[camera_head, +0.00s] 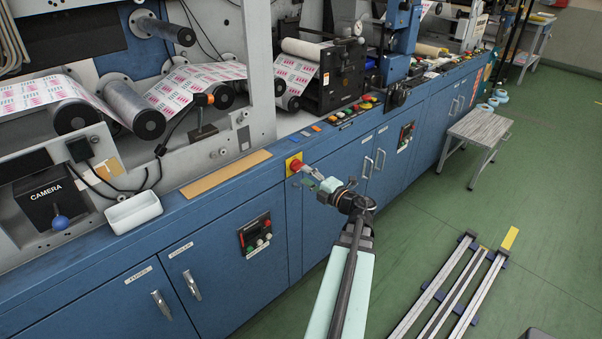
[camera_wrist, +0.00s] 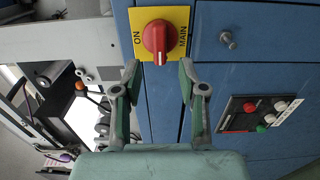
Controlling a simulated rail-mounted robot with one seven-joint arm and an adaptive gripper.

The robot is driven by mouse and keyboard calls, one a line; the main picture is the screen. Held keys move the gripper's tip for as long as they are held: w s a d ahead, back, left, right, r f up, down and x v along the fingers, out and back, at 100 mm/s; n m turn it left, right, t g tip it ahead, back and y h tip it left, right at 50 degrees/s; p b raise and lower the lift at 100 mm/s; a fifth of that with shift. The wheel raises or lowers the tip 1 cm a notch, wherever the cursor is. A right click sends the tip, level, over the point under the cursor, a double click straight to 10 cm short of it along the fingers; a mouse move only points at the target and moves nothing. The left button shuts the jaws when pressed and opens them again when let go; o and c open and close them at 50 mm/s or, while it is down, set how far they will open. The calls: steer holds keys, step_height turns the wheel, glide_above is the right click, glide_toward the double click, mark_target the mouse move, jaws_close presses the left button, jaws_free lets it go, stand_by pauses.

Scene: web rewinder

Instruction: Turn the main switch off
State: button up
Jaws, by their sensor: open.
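The main switch is a red rotary knob (camera_wrist: 157,42) on a yellow plate (camera_wrist: 181,18) with the words ON and MAIN. In the head view the switch (camera_head: 294,164) sits on the blue cabinet front, near its top edge. The knob's raised grip runs up and down in the wrist view. My gripper (camera_wrist: 158,72) is open and empty, facing the plate, with its fingertips spread on either side of the knob's lower end. In the head view my gripper (camera_head: 314,180) is just right of the switch. I cannot tell whether the fingertips touch the plate.
A small button panel (camera_head: 255,233) is on the cabinet left of the switch; it also shows in the wrist view (camera_wrist: 258,113). A bolt-like stud (camera_wrist: 228,40) sticks out right of the plate there. Door handles (camera_head: 374,162) stand right of my gripper.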

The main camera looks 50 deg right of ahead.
steer(key=s+a, duration=0.1)
steer(key=s, duration=0.6)
steer(key=shift+s+a, duration=0.2)
steer(key=shift+s, duration=0.1)
